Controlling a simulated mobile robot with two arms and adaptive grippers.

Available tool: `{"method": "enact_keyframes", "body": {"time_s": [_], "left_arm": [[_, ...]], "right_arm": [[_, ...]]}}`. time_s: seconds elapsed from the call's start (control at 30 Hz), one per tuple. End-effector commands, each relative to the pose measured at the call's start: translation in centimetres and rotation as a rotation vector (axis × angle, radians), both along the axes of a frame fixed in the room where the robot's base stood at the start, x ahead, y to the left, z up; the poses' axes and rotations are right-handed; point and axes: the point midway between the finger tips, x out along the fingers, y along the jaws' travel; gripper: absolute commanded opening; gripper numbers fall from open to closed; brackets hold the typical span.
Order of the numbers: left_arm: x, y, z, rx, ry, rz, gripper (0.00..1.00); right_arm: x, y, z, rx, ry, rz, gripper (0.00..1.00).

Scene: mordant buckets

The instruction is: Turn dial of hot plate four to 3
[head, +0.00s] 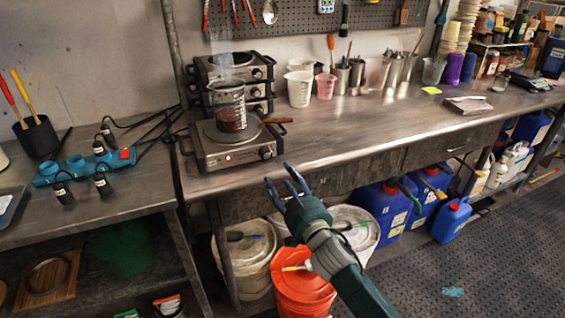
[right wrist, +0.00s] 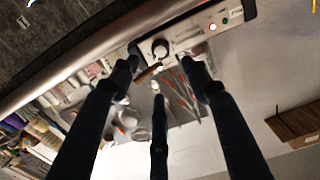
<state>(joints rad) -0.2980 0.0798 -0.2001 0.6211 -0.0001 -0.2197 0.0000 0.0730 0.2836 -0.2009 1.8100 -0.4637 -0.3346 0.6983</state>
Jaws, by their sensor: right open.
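A hot plate (head: 215,160) with a metal front panel stands near the bench's front left edge, its red light lit and a black dial (head: 266,152) at the panel's right end. The right wrist view also shows the dial (right wrist: 160,48) on the panel (right wrist: 185,37); no number can be read. A steaming glass beaker (head: 231,112) of dark liquid sits on top. My right gripper (head: 281,178) is open and empty, in front of and below the dial, apart from it. In the right wrist view its fingers (right wrist: 162,80) spread around the dial's direction. My left gripper is out of view.
More hot plates (head: 243,90) are stacked behind. A brown-handled tool (head: 276,121) lies by the beaker. Cups (head: 299,90) stand farther right. The bench (head: 330,137) is clear right of the dial. Buckets (head: 303,290) and blue jugs (head: 385,207) stand below.

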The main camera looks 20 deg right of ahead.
Motion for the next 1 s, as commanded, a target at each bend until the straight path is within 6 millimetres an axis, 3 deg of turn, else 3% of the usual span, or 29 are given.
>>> {"method": "enact_keyframes", "body": {"time_s": [0.6,1.0], "left_arm": [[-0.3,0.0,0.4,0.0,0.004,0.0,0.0],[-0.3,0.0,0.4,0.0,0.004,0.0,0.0]], "right_arm": [[9.6,0.3,0.2,0.0,-0.002,-0.001,0.47],[10.6,0.4,0.1,0.0,-0.001,0.001,0.47]]}}
